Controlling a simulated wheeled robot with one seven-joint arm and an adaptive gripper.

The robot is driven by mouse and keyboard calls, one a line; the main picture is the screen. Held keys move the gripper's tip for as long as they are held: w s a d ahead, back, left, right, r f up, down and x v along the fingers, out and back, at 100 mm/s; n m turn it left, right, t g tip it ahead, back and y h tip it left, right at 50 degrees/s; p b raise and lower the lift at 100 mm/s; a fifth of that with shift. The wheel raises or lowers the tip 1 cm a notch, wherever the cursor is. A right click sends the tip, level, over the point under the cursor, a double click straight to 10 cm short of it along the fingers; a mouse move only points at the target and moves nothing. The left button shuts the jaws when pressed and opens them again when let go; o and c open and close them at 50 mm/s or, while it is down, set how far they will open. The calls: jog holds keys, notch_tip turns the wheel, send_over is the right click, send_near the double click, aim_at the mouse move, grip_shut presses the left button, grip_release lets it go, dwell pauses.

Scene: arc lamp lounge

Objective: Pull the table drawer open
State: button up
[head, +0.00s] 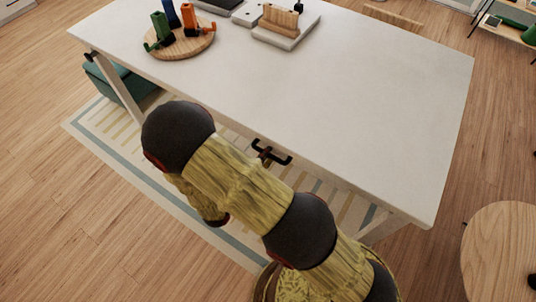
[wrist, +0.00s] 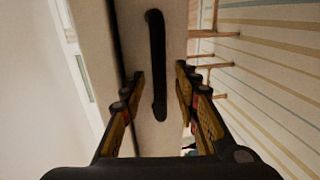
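The white table (head: 330,90) fills the middle of the head view. A black bar handle (head: 274,153) sits on its near long side, under the top. In the wrist view the handle (wrist: 157,70) runs lengthwise up the picture on the pale drawer front (wrist: 140,135). The drawer looks shut. My gripper (wrist: 160,75) is open, with one finger on each side of the handle's line. I cannot tell whether the fingertips reach past the bar; no touch shows. In the head view my arm hides most of the gripper.
On the tabletop stand a round wooden board (head: 180,42) with green and orange items and a pale tray (head: 287,32). A striped rug (head: 120,135) lies under the table. A round wooden stool (head: 500,250) is at the lower right. Floor at the left is clear.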

jog(key=shift+x, duration=0.95)
jog(key=shift+c, duration=1.3)
grip_shut()
